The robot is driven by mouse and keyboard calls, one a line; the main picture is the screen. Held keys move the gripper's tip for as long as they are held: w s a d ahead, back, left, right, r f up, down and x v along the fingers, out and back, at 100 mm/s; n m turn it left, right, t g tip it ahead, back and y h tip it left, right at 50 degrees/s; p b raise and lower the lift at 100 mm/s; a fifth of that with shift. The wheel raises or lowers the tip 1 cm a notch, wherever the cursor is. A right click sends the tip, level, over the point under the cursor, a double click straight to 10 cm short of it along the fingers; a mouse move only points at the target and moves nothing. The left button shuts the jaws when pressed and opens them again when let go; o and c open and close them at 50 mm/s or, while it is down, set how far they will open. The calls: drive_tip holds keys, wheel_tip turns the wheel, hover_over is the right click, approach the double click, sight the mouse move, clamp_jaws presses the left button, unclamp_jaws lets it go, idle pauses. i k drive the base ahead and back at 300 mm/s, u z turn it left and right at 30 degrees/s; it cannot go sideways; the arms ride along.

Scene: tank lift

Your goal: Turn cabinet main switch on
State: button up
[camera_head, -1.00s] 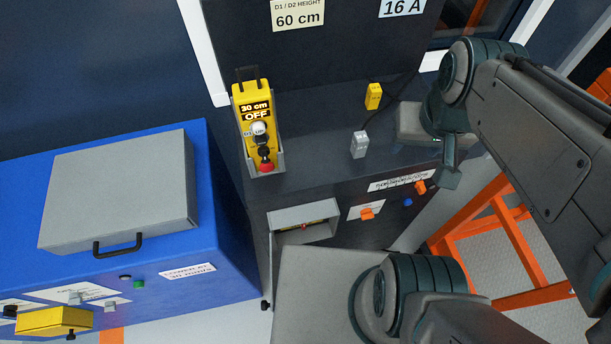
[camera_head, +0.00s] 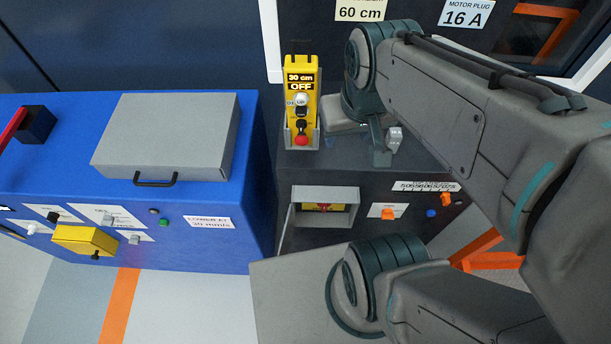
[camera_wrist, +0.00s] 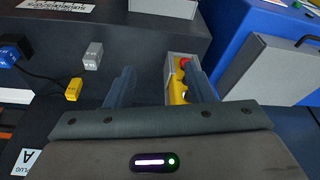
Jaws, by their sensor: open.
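The dark grey cabinet (camera_head: 400,172) stands in the middle of the head view. Its front has an orange knob (camera_head: 388,213) on a white label, and a second orange knob (camera_head: 445,199) beside a blue one. A recessed box (camera_head: 325,194) in the front holds a red and yellow part (camera_head: 324,207). I cannot read which of these is the main switch. My gripper (camera_head: 379,143) is over the cabinet top, to the right of the yellow pendant (camera_head: 301,80). In the wrist view my gripper (camera_wrist: 162,88) is open, nothing between its fingers; the pendant is behind the right finger.
The pendant reads "30 cm OFF" and stands in a holder. A grey plug (camera_head: 394,140) is near my gripper; a yellow plug (camera_wrist: 73,89) and a cable show in the wrist view. A blue cabinet (camera_head: 200,255) with a grey case (camera_head: 165,137) stands at left.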

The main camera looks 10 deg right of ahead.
sight(323, 206)
drive_tip(key=z, duration=1.85)
drive_tip(key=k, duration=1.45)
drive_tip(key=u, duration=0.8)
